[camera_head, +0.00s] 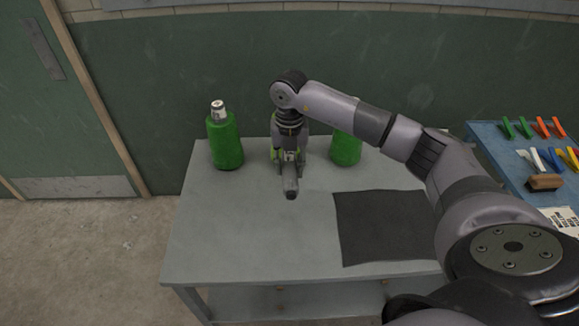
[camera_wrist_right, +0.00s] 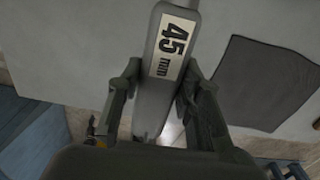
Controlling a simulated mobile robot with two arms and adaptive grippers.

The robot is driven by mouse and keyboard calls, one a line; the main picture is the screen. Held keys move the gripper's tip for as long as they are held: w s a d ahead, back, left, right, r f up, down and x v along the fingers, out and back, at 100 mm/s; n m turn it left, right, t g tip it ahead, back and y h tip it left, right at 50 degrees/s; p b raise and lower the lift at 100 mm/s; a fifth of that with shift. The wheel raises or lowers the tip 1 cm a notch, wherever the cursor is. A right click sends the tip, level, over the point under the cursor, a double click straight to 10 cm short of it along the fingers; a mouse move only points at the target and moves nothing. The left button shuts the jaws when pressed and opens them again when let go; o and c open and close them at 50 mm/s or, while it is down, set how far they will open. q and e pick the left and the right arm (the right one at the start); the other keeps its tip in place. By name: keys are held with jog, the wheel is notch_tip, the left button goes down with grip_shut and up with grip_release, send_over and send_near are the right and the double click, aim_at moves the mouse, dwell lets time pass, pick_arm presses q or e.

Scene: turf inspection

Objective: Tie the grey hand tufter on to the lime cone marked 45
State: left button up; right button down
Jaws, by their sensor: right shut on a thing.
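My right gripper (camera_head: 289,168) is shut on the grey hand tufter (camera_head: 291,188) above the grey table. In the right wrist view the tufter (camera_wrist_right: 163,95) lies between the two fingers (camera_wrist_right: 158,85), and its label reads "45 mm". A lime cone (camera_head: 274,154) stands behind the gripper at the back of the table. Only slivers of it show, and any marking on it is hidden. I cannot tell whether the tufter touches this cone. My left gripper is not in view.
Green cones stand to the left (camera_head: 226,143) and right (camera_head: 345,149) on the grey table (camera_head: 235,235). A dark mat (camera_head: 388,228) lies at front right. The table's front left is clear.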

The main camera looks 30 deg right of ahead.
aim_at(290, 184)
jog(key=shift+w+d, duration=0.3)
jog(key=shift+w, duration=0.15)
dwell(1.6)
jog(key=shift+r, duration=0.1)
jog(key=shift+s+a, duration=0.6)
jog(key=shift+s, duration=0.35)
jog(key=shift+s+a+p, duration=0.25)
jog(key=shift+s+a, duration=0.25)
jog(key=shift+s, duration=0.3)
jog(key=shift+s+a+p, duration=0.25)
jog(key=shift+s+a, duration=0.3)
jog(key=shift+s, duration=0.3)
jog(key=shift+s+a+p, duration=0.25)
jog(key=shift+s+a, duration=0.25)
jog(key=shift+s, duration=0.3)
